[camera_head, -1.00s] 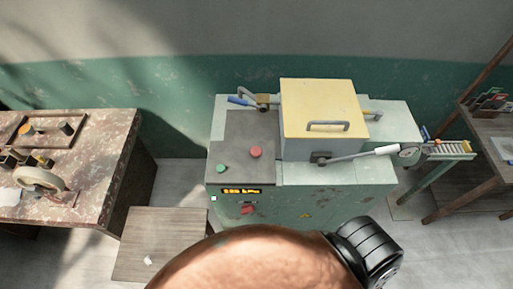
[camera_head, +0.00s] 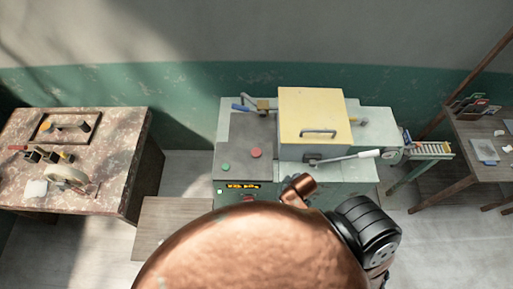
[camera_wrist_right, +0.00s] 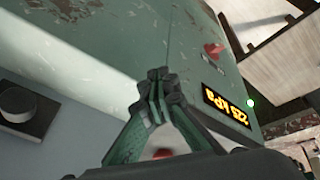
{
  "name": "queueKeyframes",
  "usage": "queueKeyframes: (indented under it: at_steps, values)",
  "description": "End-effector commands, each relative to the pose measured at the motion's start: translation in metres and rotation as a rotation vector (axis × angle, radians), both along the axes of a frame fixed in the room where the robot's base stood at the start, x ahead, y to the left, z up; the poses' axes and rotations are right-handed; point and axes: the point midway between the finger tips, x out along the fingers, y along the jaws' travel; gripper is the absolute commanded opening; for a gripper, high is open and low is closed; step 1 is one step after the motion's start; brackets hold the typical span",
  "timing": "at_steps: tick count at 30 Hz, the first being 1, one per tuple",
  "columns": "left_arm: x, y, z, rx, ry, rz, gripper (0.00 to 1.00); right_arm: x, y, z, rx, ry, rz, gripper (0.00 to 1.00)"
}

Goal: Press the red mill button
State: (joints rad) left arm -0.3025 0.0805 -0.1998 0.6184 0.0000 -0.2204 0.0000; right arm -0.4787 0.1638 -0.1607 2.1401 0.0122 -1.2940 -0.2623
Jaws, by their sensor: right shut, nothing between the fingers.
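The grey-green mill machine (camera_head: 365,118) stands in the middle of the head view. A red round button (camera_head: 256,153) and a green button (camera_head: 226,167) sit on its dark top panel. Below, a red switch is partly hidden by my copper arm; a red switch (camera_wrist_right: 213,49) shows beside the lit display (camera_wrist_right: 226,106) in the right wrist view. My right gripper (camera_wrist_right: 157,85) is shut and empty, tips together in front of the green panel. A small red patch (camera_wrist_right: 162,153) shows between its finger bases; I cannot tell what it is. My left gripper is not in view.
The machine has a yellow lid (camera_head: 312,113) with a handle and a white-gripped lever (camera_head: 360,155) at its right. A stained worktable (camera_head: 110,150) stands left, with a lower wooden surface (camera_head: 165,220) nearby. Another table (camera_head: 480,150) stands right. A black knob (camera_wrist_right: 15,103) shows in the wrist view.

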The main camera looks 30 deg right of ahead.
Motion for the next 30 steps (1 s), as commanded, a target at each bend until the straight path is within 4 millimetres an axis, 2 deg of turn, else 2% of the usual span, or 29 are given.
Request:
queueKeyframes:
  at_steps: [1,4,8,15,18,24,30]
  values:
    - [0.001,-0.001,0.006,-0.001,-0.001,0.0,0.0,0.008,0.0,0.015,-0.02,-0.015,0.052,0.0]
    - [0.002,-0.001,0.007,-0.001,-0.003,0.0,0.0,0.033,0.002,0.023,-0.103,-0.051,0.256,0.0]
    - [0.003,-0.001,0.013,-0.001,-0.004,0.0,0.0,0.068,0.004,0.043,-0.233,-0.105,0.534,0.0]
    - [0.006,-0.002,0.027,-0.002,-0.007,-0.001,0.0,0.146,0.014,0.099,-0.622,-0.216,1.187,0.0]
    - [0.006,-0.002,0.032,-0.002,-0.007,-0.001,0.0,0.172,0.019,0.12,-0.792,-0.243,1.419,0.0]
    - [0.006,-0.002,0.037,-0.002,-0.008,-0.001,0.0,0.201,0.025,0.145,-1.018,-0.262,1.688,0.0]
    - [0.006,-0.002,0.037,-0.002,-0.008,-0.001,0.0,0.207,0.026,0.15,-1.073,-0.265,1.749,0.0]
